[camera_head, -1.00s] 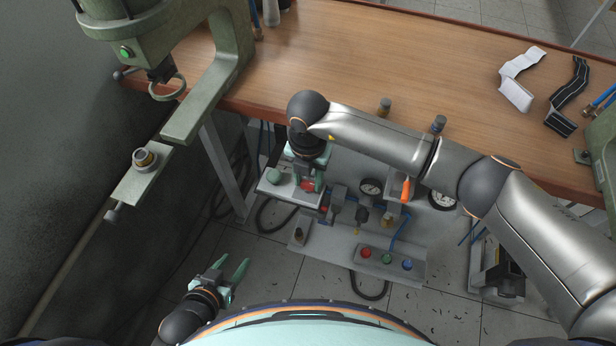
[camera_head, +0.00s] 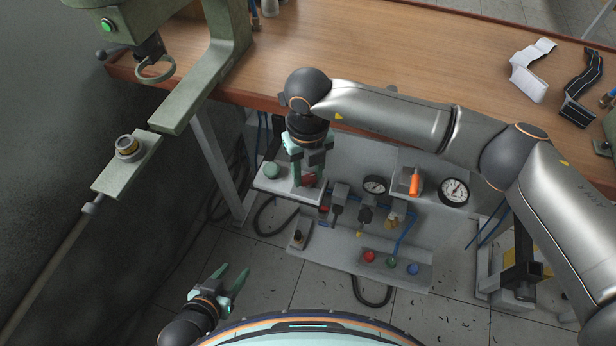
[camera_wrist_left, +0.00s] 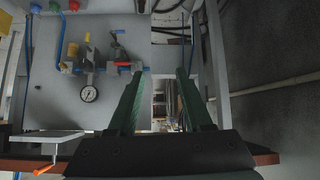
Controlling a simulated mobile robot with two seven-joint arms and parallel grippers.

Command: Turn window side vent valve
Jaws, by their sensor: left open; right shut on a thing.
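My right gripper (camera_head: 306,172) reaches down from above to the white ledge (camera_head: 272,184) at the left end of the pneumatic panel. It is shut on a red valve handle (camera_head: 308,180), which its fingers partly hide. Whether this is the window side vent valve I cannot tell from the label-free view. My left gripper (camera_head: 236,277) is open and empty, low in front of the panel and well apart from it. In the left wrist view its two fingers (camera_wrist_left: 158,100) stand apart with nothing between them.
The wooden table (camera_head: 400,60) overhangs behind the panel. Gauges (camera_head: 454,191), an orange handle (camera_head: 415,183) and a button box (camera_head: 391,262) lie to the right. A green machine frame (camera_head: 213,75) stands at left. The tiled floor near my left gripper is clear.

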